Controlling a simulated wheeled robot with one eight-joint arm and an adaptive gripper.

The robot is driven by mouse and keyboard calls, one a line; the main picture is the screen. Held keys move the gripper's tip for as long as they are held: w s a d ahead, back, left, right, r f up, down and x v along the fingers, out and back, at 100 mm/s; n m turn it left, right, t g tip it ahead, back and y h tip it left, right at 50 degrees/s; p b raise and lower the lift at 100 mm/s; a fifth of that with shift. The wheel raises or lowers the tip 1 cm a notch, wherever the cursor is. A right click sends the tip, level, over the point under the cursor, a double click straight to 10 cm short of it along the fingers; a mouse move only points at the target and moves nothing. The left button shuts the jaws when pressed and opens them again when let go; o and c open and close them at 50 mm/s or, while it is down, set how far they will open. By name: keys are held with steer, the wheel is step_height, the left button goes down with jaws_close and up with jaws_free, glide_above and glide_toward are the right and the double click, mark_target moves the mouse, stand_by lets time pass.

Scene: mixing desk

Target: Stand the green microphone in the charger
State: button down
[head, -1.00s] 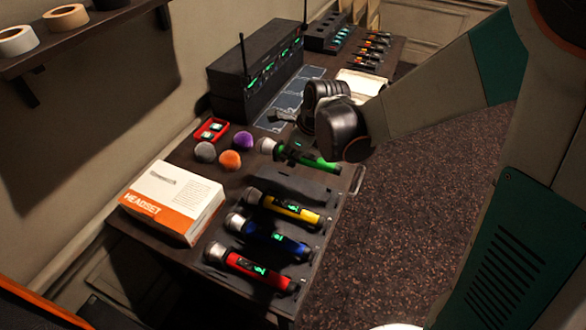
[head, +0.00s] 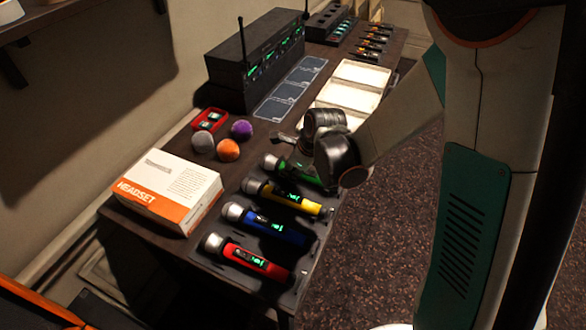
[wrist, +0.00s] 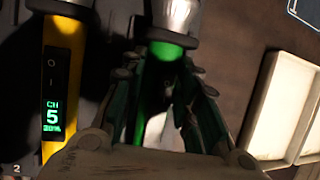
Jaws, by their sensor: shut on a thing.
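The green microphone (head: 272,162) has a silver head and lies about level beside the yellow microphone, at the far end of the dark charger (head: 247,203). My gripper (head: 308,170) is shut on its green body. In the wrist view, its silver head and green collar (wrist: 166,50) show beyond the fingers of my gripper (wrist: 172,80); much of its body is hidden. The yellow (head: 287,197), blue (head: 268,226) and red (head: 247,258) microphones lie in the charger's bays. I cannot tell whether the green one is touching its bay.
A headset box (head: 165,190) stands at left. Grey (head: 202,142), orange (head: 228,150) and purple (head: 241,129) foam balls and a red tray (head: 209,120) are behind it. A black receiver (head: 255,65) stands at the back. Cream trays (head: 362,73) lie beyond my gripper.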

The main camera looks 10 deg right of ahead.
steer(key=shift+f, duration=0.15)
steer(key=c, duration=1.2)
jaws_free()
steer(key=shift+s+d+r+n+t+h+p, duration=0.45)
steer(key=shift+s+d+r+n+p, duration=0.95)
steer(key=shift+s+r+n, duration=2.45)
steer(key=shift+s+d+r+n+t+h+p, duration=0.5)
steer(key=shift+s+d+r+n, duration=2.15)
steer(key=shift+r+n, duration=1.9)
steer(key=shift+s+d+r+n+t+h+p, duration=0.35)
steer(key=shift+s+d+r+n+p, duration=0.85)
steer(key=shift+s+r+n, duration=3.05)
